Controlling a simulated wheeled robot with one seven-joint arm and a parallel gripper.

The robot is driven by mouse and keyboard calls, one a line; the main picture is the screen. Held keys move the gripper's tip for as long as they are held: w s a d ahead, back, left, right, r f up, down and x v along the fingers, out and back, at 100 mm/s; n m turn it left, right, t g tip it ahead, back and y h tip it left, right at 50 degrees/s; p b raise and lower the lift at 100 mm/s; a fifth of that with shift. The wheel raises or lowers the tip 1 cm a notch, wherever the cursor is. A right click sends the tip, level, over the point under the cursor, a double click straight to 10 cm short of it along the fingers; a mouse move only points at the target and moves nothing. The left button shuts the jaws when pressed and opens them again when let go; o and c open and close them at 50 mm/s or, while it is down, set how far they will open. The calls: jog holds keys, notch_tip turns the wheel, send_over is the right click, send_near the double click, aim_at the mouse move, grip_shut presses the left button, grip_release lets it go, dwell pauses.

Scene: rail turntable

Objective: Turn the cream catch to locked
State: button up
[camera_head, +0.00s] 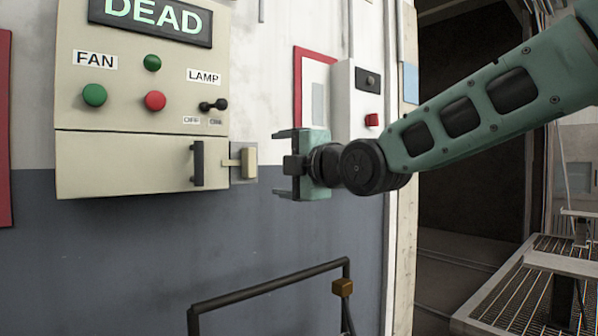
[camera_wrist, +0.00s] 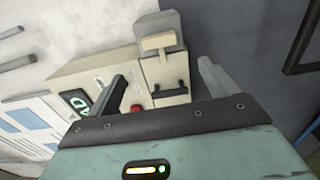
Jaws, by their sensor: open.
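The cream catch (camera_head: 249,163) is a small block on a short stem. It sits on a grey plate at the right edge of the control box's lower door (camera_head: 120,165). In the wrist view the catch (camera_wrist: 157,42) shows as a T shape, beyond the gap between my fingers. No locked or unlocked mark is readable by it. My gripper (camera_head: 276,164) is open and empty, just right of the catch and at about its height, fingers pointing left. Its two fingers also show in the wrist view (camera_wrist: 162,70). I see no contact with the catch.
A dark handle (camera_head: 197,164) stands left of the catch. Above are the green button (camera_head: 95,95), red button (camera_head: 155,101) and lamp switch (camera_head: 213,105). A dark rail (camera_head: 270,285) with a brown block (camera_head: 343,287) lies below.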

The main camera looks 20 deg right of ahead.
jog(key=p+v, duration=0.4)
jog(key=shift+s, duration=0.4)
jog(key=shift+d, duration=0.1)
jog(key=s+a+f+m+g+p, duration=0.1)
jog(key=s+a+f+m+g, duration=0.3)
jog(key=f, duration=0.4)
jog(key=s+a+f+m+g+p, duration=0.1)
jog(key=s+a+f+m+g, duration=0.3)
jog(key=f, duration=0.5)
jog(key=s+f+m+g+h, duration=0.2)
jog(key=s+f+g, duration=0.2)
jog(key=s, duration=0.5)
jog(key=s+a+f+m+g+h+p, duration=0.1)
jog(key=s+f+m+g, duration=0.2)
jog(key=s, duration=0.6)
notch_tip(320, 180, down, 3)
jog(key=shift+s+a+r+g+h+p, duration=0.15)
jog(key=shift+a+g+h+p, duration=0.2)
jog(key=shift+g, duration=0.85)
